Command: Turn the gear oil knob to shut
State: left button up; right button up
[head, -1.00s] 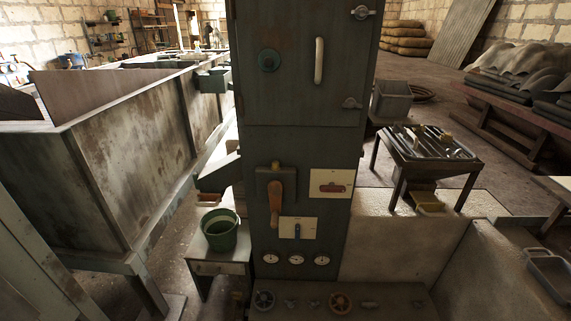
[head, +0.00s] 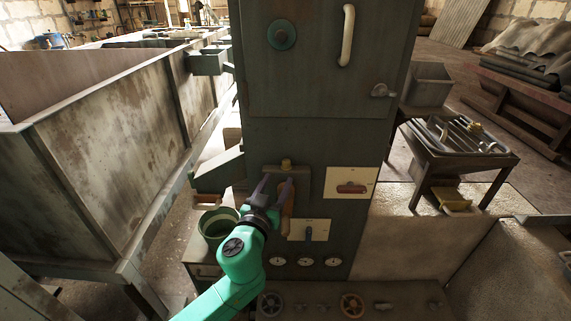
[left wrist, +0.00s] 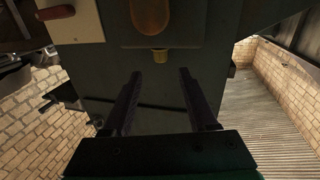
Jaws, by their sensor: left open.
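The tall dark green cabinet (head: 310,85) carries the controls, and no label on it is readable, so I cannot tell which one is the gear oil knob. A round teal knob (head: 282,35) is on its upper door. A lever with an orange-brown handle (head: 287,212) hangs on a plate with a small brass knob (head: 286,162) above it. My left gripper (head: 273,187) is open in front of this lever plate, overlapping it; contact cannot be told. In the left wrist view the orange handle (left wrist: 152,14) and brass knob (left wrist: 158,55) show beyond the open, empty fingers.
Below are dials (head: 305,262) and a low panel with a dark handwheel (head: 270,303) and a brown handwheel (head: 352,305). A green bucket (head: 212,222) stands left, partly behind my arm.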

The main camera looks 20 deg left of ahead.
aim_at(285, 165)
pick_arm(q)
jog(key=w, duration=0.7)
pick_arm(e)
jog(key=shift+w+a+r, duration=0.1)
jog(key=shift+w+r, duration=0.1)
jog(key=shift+r, duration=0.25)
pick_arm(q)
grip_shut()
pick_arm(e)
jog(key=shift+a, duration=0.25)
pick_arm(q)
jog(key=shift+f, duration=0.1)
pick_arm(e)
jog(key=shift+f, duration=0.1)
